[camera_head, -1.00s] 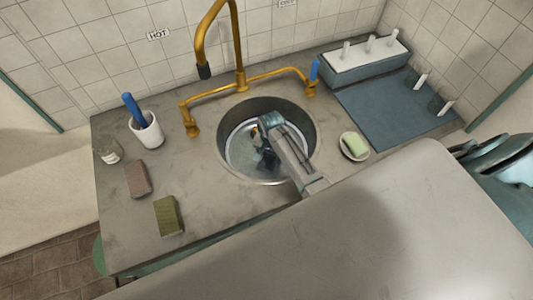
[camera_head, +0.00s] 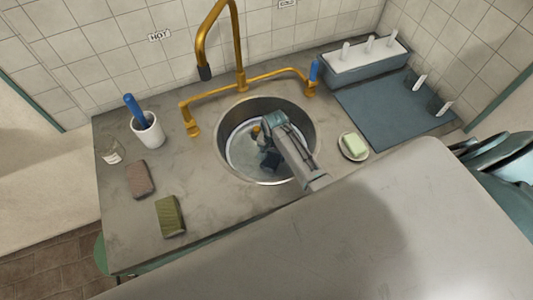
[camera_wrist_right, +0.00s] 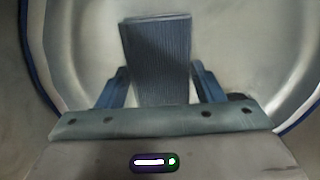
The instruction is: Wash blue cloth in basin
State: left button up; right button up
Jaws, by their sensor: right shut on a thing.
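A pale basin with a blue rim (camera_wrist_right: 38,60) sits inside the round metal sink (camera_head: 310,128); its left inside (camera_head: 238,150) shows in the head view. My right gripper (camera_head: 266,152) reaches down into the basin. In the right wrist view my right gripper (camera_wrist_right: 160,88) is shut on the blue cloth (camera_wrist_right: 157,50), a ribbed, dark blue-grey piece standing out between the two blue fingers. In the head view the cloth (camera_head: 271,161) is a small dark patch, partly hidden by the gripper. My left gripper is not in view.
A brass tap (camera_head: 240,60) arches over the sink's back. A white cup (camera_head: 150,132), a brown block (camera_head: 140,180) and a green sponge (camera_head: 169,216) stand left. A soap dish (camera_head: 364,155), blue-grey mat (camera_head: 390,112) and rack (camera_head: 365,60) are right.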

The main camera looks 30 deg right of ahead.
jog(key=shift+a, duration=0.75)
notch_tip(320, 180, up, 3)
jog(key=p, duration=0.3)
jog(key=shift+r, duration=3)
notch_tip(320, 180, up, 12)
